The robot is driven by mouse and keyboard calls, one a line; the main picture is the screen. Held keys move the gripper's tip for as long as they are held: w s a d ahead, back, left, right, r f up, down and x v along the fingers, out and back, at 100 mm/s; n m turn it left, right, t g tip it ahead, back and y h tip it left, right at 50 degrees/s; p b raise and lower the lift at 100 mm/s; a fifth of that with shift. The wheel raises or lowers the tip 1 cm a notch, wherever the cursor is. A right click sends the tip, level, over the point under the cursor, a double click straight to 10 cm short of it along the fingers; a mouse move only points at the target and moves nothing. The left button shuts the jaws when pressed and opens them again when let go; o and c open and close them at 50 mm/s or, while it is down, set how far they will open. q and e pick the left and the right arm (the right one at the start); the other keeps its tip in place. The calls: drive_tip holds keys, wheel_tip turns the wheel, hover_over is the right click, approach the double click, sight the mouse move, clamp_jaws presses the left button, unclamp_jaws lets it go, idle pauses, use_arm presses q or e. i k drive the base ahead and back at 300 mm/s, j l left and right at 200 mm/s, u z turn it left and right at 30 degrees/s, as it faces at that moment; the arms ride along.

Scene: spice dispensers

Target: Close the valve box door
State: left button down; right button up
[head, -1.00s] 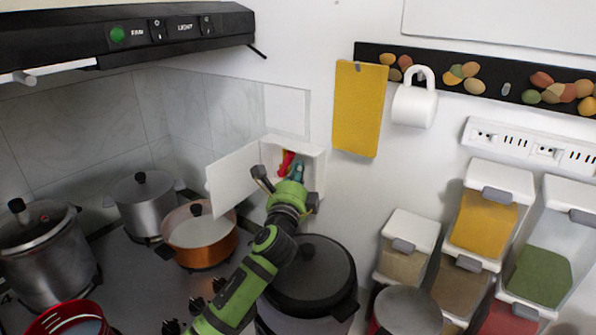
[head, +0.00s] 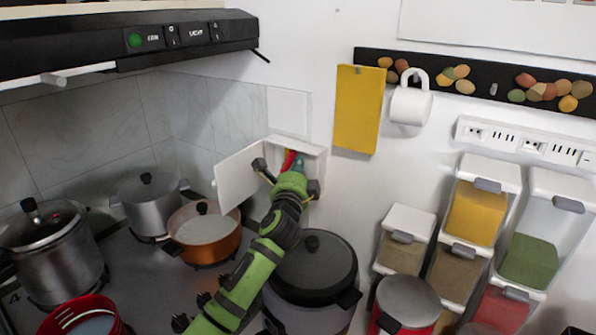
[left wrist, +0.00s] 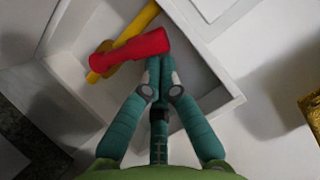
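The white valve box (head: 314,166) is mounted on the wall left of the yellow board. Its door (head: 240,180) hangs open, swung out to the left. Inside are a red valve handle (left wrist: 140,48) and a yellow pipe (left wrist: 142,18); a bit of red also shows in the head view (head: 288,158). My left gripper (head: 297,166) is at the box's open front and partly hides its inside. In the left wrist view its teal fingertips (left wrist: 160,72) are together, just below the red handle's end. I cannot tell whether they touch it. My right gripper is not in view.
A dark-lidded cooker (head: 312,265) stands below the box, near my left arm. An orange pot (head: 208,240) and a steel pot (head: 150,205) are on the stove to the left. Spice dispensers (head: 475,215) hang on the right. The range hood (head: 120,40) is upper left.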

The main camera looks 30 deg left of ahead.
sight(236, 180)
drive_tip(key=k+l, duration=0.25)
drive_tip(key=k, duration=0.15)
drive_tip(key=k+l, duration=0.25)
drive_tip(key=k, duration=0.2)
